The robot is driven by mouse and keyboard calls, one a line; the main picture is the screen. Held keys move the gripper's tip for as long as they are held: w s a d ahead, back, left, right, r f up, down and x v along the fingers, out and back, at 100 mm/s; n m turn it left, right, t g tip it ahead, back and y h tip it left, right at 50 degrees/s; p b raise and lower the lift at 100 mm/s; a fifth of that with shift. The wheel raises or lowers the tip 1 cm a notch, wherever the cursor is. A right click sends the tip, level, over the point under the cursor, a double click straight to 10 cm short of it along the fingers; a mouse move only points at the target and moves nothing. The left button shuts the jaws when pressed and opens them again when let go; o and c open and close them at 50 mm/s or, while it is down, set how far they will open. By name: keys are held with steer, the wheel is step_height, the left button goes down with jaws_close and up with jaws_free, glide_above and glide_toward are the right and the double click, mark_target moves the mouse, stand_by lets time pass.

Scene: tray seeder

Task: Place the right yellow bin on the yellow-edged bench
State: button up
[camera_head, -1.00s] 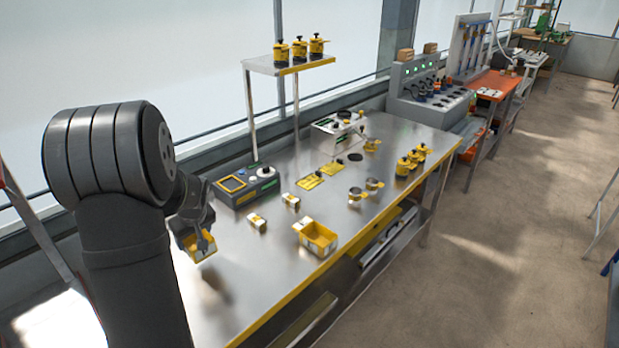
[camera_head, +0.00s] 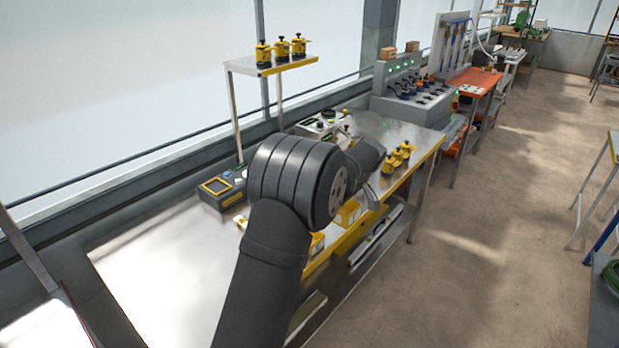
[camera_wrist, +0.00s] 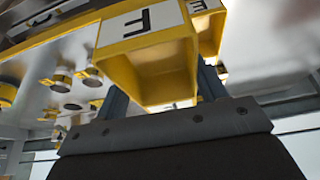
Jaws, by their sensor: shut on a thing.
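My gripper (camera_wrist: 163,88) is shut on a yellow bin (camera_wrist: 170,62) with a white label and a dark letter; one finger shows on each side of it. In the head view the held bin (camera_head: 348,212) is partly covered by my arm and sits over the front part of the steel bench (camera_head: 150,262), which has a yellow front edge. A second yellow bin (camera_head: 316,243) shows partly behind my arm on this bench. In the wrist view part of another labelled yellow bin (camera_wrist: 208,22) lies beyond the held one. Contact between held bin and bench cannot be told.
Several yellow-topped items (camera_head: 398,160) stand at the bench's right end. A control box (camera_head: 222,190) is at the back, below a raised shelf (camera_head: 270,67). Another table with a yellow edge (camera_head: 612,148) stands at the far right. The bench's left part is clear.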

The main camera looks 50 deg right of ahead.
mark_target(344, 212)
steer(key=s+d, duration=0.1)
steer(key=s, duration=0.2)
steer(key=shift+d+r, duration=0.15)
steer(key=shift+d, duration=0.2)
steer(key=shift+w+d, duration=0.1)
steer(key=shift+w, duration=0.1)
steer(key=w+f, duration=0.2)
steer(key=w, duration=0.1)
steer(key=w+f, duration=0.2)
steer(key=w, duration=0.2)
steer(key=w+f, duration=0.3)
steer(key=w, duration=0.1)
steer(key=shift+d, duration=0.25)
steer(key=shift+f, duration=1.95)
steer(key=shift+f, duration=0.1)
steer(key=o, duration=0.9)
steer(key=shift+c, duration=0.2)
steer(key=v, duration=1.2)
steer(key=shift+s, duration=0.1)
